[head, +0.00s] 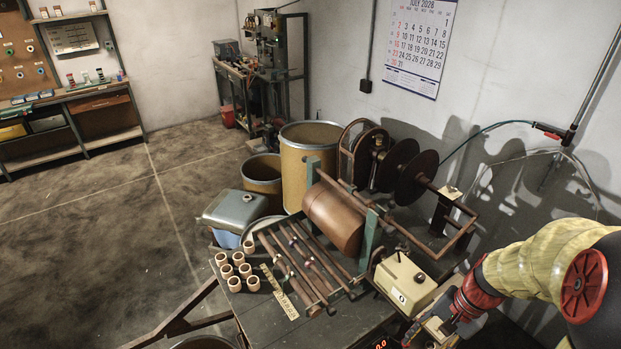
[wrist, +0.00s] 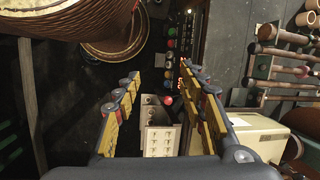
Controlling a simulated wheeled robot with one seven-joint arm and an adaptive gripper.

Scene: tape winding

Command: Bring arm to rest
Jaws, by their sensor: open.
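My gripper (wrist: 160,74) is open in the wrist view, its two yellow-and-grey fingers spread with nothing held between them. Below and between the fingers is a small pale box (wrist: 158,138) with a keypad and a red knob. In the head view my arm, in a yellow sleeve with red joints, reaches in from the lower right. My gripper end is low beside the bench, partly cut off by the bottom edge. A cream box (head: 404,280) with a dark knob stands on the bench just left of it.
The bench (head: 262,322) carries a winding machine with a brown drum (head: 334,217), dark discs (head: 415,180), a rack of rods and several small cores (head: 239,258). Large tan barrels (head: 306,165) stand behind. A wall with a calendar (head: 420,45) closes the right. Floor at left is clear.

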